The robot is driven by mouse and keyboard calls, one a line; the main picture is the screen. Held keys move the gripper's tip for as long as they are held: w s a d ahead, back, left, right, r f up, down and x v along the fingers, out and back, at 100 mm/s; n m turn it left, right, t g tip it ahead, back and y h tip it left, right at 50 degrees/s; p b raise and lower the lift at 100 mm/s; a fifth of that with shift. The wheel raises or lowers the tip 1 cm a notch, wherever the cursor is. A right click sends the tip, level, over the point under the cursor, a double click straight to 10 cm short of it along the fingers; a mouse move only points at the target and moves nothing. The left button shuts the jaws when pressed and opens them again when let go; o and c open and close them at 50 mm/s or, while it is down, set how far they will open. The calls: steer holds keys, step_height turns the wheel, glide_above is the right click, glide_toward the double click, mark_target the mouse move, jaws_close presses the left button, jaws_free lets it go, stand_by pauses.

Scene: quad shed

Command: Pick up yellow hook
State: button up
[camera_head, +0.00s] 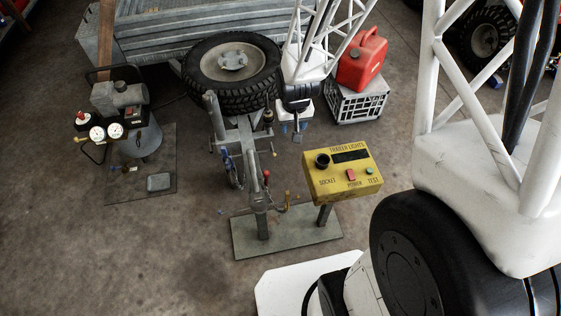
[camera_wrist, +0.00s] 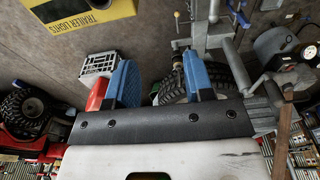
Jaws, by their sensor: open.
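My gripper (camera_head: 292,128) hangs between the tyre and the yellow test box, above and behind the hook in the head view. In the wrist view my gripper (camera_wrist: 160,72) has its two blue fingers wide apart, with nothing between them. The hook lies beyond the fingertips, apart from them.
The yellow trailer-lights box (camera_head: 342,172) stands right of the hook. A red-topped lever (camera_head: 266,180) is close on its left. The trailer tongue and tyre (camera_head: 232,72) are behind. A crate (camera_head: 356,101) with a red fuel can (camera_head: 362,60) stands back right; a compressor (camera_head: 132,128) is left.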

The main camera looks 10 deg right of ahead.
step_height(320, 180, down, 17)
steer(key=w, duration=0.1)
steer(key=g, duration=0.1)
glide_above(287, 192)
step_height(287, 192, down, 16)
steer(key=shift+d, duration=0.15)
steer(key=shift+f, duration=0.1)
steer(key=shift+f, duration=1.15)
steer(key=shift+f, duration=0.15)
steer(key=shift+s+f, duration=0.1)
steer(key=shift+f, duration=2.35)
